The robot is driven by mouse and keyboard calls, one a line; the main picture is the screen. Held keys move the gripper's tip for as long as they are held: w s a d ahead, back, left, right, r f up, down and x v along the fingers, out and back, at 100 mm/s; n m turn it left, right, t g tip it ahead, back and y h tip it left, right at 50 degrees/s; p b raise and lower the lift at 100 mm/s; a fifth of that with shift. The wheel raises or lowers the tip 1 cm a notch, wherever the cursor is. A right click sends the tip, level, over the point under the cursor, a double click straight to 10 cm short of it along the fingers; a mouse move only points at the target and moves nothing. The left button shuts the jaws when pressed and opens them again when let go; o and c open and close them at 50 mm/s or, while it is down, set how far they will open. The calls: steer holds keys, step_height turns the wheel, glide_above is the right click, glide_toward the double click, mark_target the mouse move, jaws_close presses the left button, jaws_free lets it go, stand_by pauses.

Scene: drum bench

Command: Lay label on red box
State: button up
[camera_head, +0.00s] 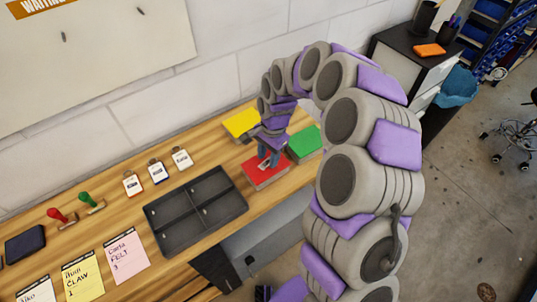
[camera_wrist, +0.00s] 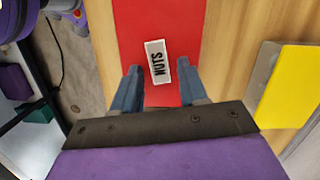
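The red box (camera_head: 258,176) sits on the bench between the yellow box and the green box. The white label (camera_wrist: 157,62), printed "NUTS", appears to lie flat on the red top (camera_wrist: 160,20) in the wrist view, slightly tilted. My gripper (camera_wrist: 158,72) is just above the red box, its two blue-grey fingers apart on either side of the label's lower end. A gap shows between each finger and the label. In the head view my gripper (camera_head: 267,157) partly hides the label and the box.
A yellow box (camera_head: 241,122) and green box (camera_head: 305,142) stand close by. A dark divided tray (camera_head: 195,210) lies to the left. Three small tags (camera_head: 157,172), a red stamp (camera_head: 60,217), a green stamp (camera_head: 89,201) and sticky notes (camera_head: 125,254) are further left.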

steer(key=shift+o, duration=0.5)
steer(key=shift+w+r, duration=0.1)
steer(key=shift+r, duration=0.2)
step_height(320, 180, up, 22)
steer(key=w+d+p, duration=0.1)
steer(key=w+p, duration=0.1)
steer(key=p, duration=0.3)
steer(key=shift+d+f+p, duration=0.25)
steer(key=shift+d+p, duration=0.05)
stand_by(0.8)
